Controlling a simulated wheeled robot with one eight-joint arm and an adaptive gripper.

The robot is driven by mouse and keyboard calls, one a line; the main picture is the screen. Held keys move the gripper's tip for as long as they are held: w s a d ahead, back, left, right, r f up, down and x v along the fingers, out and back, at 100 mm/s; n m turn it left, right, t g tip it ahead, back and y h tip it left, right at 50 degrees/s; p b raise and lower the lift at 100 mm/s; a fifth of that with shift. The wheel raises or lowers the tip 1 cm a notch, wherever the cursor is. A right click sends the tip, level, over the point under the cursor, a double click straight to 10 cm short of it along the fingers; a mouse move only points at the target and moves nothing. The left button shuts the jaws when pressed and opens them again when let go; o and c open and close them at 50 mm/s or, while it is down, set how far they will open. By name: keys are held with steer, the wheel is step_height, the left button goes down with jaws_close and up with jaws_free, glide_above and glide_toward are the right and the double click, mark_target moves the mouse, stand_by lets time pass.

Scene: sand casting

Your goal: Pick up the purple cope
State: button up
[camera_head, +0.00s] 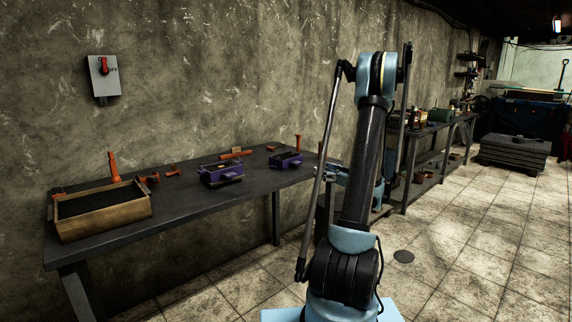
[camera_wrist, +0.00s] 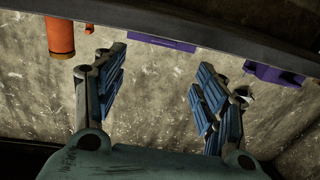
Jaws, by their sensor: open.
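Two purple flask parts sit on the dark table: a larger one (camera_head: 221,175) near the middle and a smaller one (camera_head: 286,160) near the right end. I cannot tell which is the cope. In the wrist view, a purple strip (camera_wrist: 162,43) shows along the dark edge at the top, beyond the fingers, and another purple piece (camera_wrist: 272,74) shows at the right. My gripper (camera_wrist: 158,82) is open, with nothing between its blue-padded fingers. It is apart from both purple pieces. In the head view my arm mostly hides it.
A wooden box of dark sand (camera_head: 146,209) stands at the table's left end. The concrete wall (camera_head: 230,70) rises close behind the table (camera_head: 190,207). Tiled floor (camera_head: 450,255) at the right is open.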

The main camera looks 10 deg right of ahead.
glide_toward(299, 163)
steer(key=x, duration=0.5)
steer(key=shift+w+d+f, duration=0.1)
steer(key=shift+w, duration=0.3)
steer(key=shift+a+x, duration=0.25)
steer(key=shift+x, duration=2.35)
steer(key=shift+s, duration=0.25)
steer(key=shift+c, duration=0.6)
jaws_close()
steer(key=shift+r, duration=5.05)
